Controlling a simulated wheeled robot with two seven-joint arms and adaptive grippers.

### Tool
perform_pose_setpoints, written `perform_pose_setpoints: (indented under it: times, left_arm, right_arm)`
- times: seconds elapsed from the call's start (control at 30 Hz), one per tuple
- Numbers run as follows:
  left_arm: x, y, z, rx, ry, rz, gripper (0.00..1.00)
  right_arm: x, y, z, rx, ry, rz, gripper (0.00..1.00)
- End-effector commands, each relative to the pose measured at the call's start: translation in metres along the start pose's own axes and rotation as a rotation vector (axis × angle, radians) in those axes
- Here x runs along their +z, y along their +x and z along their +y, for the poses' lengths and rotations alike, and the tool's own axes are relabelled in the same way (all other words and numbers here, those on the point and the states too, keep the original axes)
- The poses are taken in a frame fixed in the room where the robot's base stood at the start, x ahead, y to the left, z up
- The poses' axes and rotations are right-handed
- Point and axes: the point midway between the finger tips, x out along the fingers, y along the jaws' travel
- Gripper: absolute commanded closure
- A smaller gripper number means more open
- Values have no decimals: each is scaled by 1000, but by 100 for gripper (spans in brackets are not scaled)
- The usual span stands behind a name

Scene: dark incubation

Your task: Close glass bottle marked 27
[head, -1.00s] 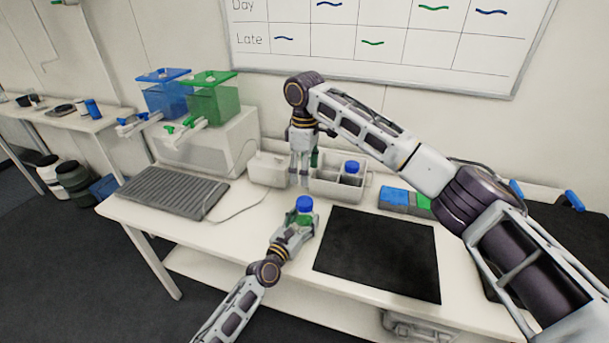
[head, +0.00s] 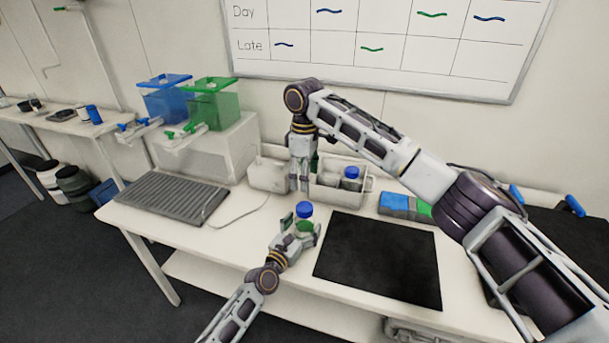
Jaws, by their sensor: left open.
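A small glass bottle with a blue cap and green in its body (head: 305,225) stands upright on the white table, left of the black mat. The blue cap (head: 304,209) sits on its top; I cannot tell how tight it is, and no number is readable. My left gripper (head: 301,228) is open, with a finger on each side of this bottle. My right gripper (head: 299,184) points down behind the bottle, in front of the grey caddy's left end; I cannot tell whether its fingers are apart or hold anything.
The grey caddy (head: 329,192) holds another blue-capped bottle (head: 351,178) and a green item partly hidden by my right gripper. A black mat (head: 378,255) lies to the right, a ribbed grey plate (head: 163,195) to the left. Blue (head: 166,102) and green (head: 213,108) tanks stand at back left.

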Motion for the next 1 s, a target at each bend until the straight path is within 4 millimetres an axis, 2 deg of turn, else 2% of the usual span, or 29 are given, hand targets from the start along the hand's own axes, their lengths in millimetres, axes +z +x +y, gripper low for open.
perform_pose_setpoints:
  times: [0.37,1.0]
  left_arm:
    - [-1,-29,0,0,0,2,16]
    - [-1,-96,0,0,2,2,16]
  right_arm:
    - [0,0,0,0,0,0,30]
    - [0,0,0,0,0,0,30]
